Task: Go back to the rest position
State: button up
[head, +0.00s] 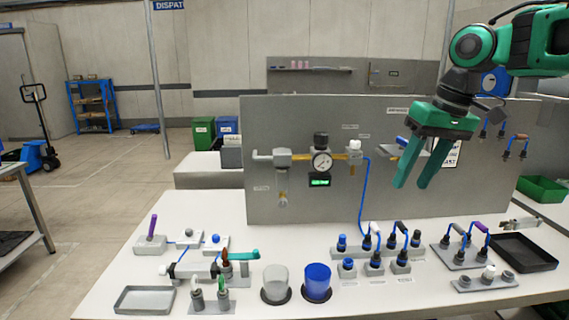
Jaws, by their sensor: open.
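My gripper (411,184) is green and hangs at the upper right of the head view, in front of the grey upright panel (300,120). Its two fingers point down and slightly left, apart from each other, with nothing between them. It is in the air above the white table (345,302) and touches nothing that I can see. My arm comes in from the top right corner.
Below the gripper stand blocks with blue and black fittings (374,257). A grey cup (276,283) and a blue cup (317,281) stand at the front. A black tray (524,252) lies at the right. A pressure gauge (321,161) is on the panel.

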jog(key=s+d+f+m+g+h, duration=0.1)
jog(key=s+d+f+m, duration=0.3)
jog(key=s+d+f, duration=0.3)
jog(key=s+d+f+m+g+h, duration=0.1)
jog(key=s+d+f+m, duration=0.4)
jog(key=s+f, duration=0.8)
jog(key=s+d, duration=0.1)
jog(key=s, duration=0.5)
jog(key=shift+d+f, duration=0.15)
jog(key=shift+d, duration=0.25)
jog(key=shift+s, duration=0.1)
jog(key=shift+w+f, duration=0.2)
jog(key=shift+w, duration=0.45)
